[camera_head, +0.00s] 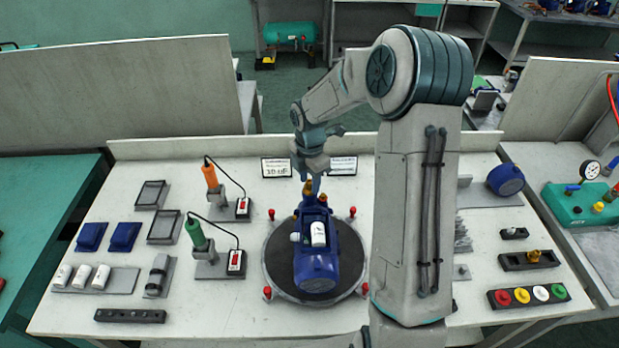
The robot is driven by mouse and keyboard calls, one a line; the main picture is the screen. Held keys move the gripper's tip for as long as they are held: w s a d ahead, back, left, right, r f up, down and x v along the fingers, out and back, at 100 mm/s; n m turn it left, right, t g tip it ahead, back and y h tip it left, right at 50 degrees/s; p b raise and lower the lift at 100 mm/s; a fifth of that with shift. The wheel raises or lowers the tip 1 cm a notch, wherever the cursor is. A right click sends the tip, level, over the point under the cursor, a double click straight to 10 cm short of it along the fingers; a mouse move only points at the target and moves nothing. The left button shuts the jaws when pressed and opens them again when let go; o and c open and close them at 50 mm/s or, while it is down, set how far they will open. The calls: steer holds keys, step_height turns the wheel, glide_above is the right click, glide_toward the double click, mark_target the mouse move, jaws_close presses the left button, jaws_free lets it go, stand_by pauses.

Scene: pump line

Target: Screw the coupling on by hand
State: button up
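A blue pump (317,268) with a white cylinder (318,234) on it sits on the dark round turntable (275,275) in the middle of the bench. A brass coupling (308,188) shows at the pump's far end, right at my gripper. My gripper (314,184) points down over that end, and its fingertips overlap the brass part in the picture. The fingers are too small to tell whether they are open or closed on it. Another brass piece (534,256) stands in a dark block at the right.
Red knobs (271,214) ring the turntable. An orange-handled tool (210,177) and a green-handled tool (196,233) stand left. Two small signs (276,167) stand behind my gripper. A block with coloured caps (541,295) lies front right. My arm hides part of the bench right of the turntable.

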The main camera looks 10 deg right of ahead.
jaws_close()
steer(key=shift+f+m+b, duration=0.15)
steer(key=shift+m+b, duration=0.3)
steer(key=shift+m, duration=1.25)
steer(key=shift+m+b, duration=0.6)
steer(key=shift+m, duration=1.1)
